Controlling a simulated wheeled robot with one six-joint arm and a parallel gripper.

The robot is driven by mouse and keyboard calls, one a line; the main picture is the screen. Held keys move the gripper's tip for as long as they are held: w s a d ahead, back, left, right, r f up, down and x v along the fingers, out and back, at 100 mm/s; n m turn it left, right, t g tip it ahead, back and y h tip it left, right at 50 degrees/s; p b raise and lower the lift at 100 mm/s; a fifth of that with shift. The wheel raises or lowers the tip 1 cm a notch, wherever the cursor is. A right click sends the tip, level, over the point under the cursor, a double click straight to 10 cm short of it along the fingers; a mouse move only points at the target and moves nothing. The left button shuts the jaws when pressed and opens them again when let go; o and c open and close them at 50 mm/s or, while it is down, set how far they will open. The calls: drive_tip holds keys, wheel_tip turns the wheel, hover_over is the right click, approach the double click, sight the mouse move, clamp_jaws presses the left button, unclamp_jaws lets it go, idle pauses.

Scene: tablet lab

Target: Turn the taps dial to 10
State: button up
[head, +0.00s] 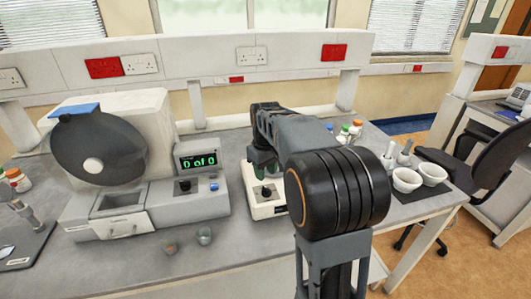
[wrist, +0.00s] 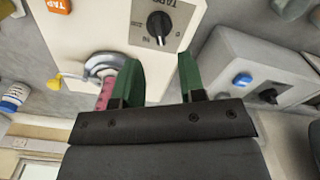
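The pointer faces the bottom of that view; the scale numbers are too small to read surely. In the head view the dial (head: 266,192) is on the front of a small white machine (head: 266,207). My gripper (wrist: 158,60) has two green fingers set apart with nothing between them. Its fingertips are short of the dial in the wrist view, apart from it. In the head view my arm partly hides the machine.
To the left stands a grey unit (head: 215,203) with a display reading "0 of 0", a black knob and a blue button. Its knob (wrist: 268,96) also shows in the wrist view. Mortars (head: 407,180) and small bottles (head: 355,128) stand to the right.

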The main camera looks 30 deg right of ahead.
wheel_tip(320, 180, up, 8)
idle(0.4)
drive_tip(key=shift+f, duration=0.1)
drive_tip(key=m+t, duration=0.1)
drive_tip(key=m, duration=0.2)
approach(265, 186)
drive_tip(key=s+a+f, duration=0.1)
drive_tip(key=s+a, duration=0.1)
drive_tip(key=s, duration=0.1)
drive_tip(key=s+a+f+t, duration=0.1)
drive_tip(key=s+a+f, duration=0.1)
drive_tip(key=s, duration=0.4)
drive_tip(key=s+a+f+t, duration=0.2)
drive_tip(key=s+a, duration=0.3)
drive_tip(key=s, duration=0.2)
drive_tip(key=shift+s+a, duration=0.3)
drive_tip(key=shift+d, duration=0.1)
